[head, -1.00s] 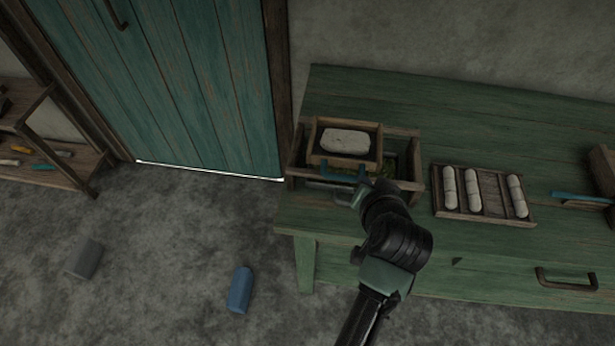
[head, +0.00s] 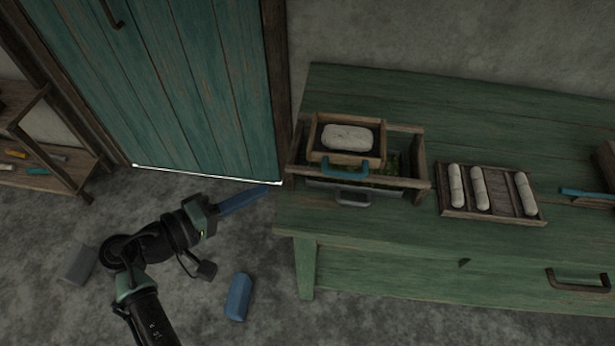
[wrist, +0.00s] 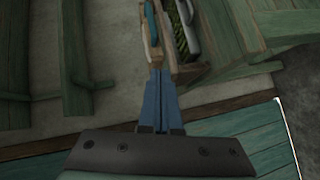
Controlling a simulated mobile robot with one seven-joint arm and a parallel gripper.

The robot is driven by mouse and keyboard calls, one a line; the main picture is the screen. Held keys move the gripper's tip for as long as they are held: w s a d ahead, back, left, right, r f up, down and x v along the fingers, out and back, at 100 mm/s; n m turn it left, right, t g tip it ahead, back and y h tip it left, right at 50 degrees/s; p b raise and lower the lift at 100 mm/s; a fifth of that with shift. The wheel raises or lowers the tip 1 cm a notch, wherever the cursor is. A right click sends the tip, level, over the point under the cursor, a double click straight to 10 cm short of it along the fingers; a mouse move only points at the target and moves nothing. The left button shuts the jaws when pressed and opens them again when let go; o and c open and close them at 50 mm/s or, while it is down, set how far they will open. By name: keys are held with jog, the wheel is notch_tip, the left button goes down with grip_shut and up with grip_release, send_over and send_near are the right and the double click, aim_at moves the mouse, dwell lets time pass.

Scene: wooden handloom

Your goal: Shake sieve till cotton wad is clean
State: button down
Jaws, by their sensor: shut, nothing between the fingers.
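The sieve (head: 314,136) is a small wooden frame with a blue handle (head: 345,171). It sits over the left part of a larger wooden box (head: 421,160) on the green bench. A pale, speckled cotton wad (head: 347,138) lies in the sieve. Greenish bits (head: 393,164) show in the box at the right of the sieve. My gripper (head: 268,189) is left of the bench and apart from the sieve, its blue fingers shut and empty. In the wrist view, my gripper's shut fingers (wrist: 158,74) point toward the box, with the blue handle (wrist: 151,22) beyond them.
A grey handle (head: 352,199) is on the box front. A wooden tray (head: 506,200) with several white rolls is to the right on the bench. A teal door (head: 190,90) stands behind my gripper. A blue cylinder (head: 238,297) and a grey one (head: 77,265) lie on the floor.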

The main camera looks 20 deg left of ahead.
aim_at(347, 175)
jog(key=shift+n+t, duration=0.3)
jog(key=shift+t, duration=0.2)
jog(key=shift+s+d+p+x, duration=0.25)
jog(key=shift+d+x, duration=0.15)
jog(key=shift+x, duration=1.4)
jog(key=shift+s+d+p+x, duration=0.1)
jog(key=shift+d+p+x, duration=0.25)
jog(key=shift+x, duration=1.5)
jog(key=shift+s+d+p+x, duration=0.2)
jog(key=shift+d+x, duration=0.25)
jog(key=shift+x, duration=1.35)
jog(key=d, duration=0.2)
jog(key=w+d, duration=0.1)
jog(key=d, duration=0.2)
jog(key=shift+w+d, duration=0.35)
jog(key=shift+d, duration=0.05)
jog(key=shift+a, duration=0.1)
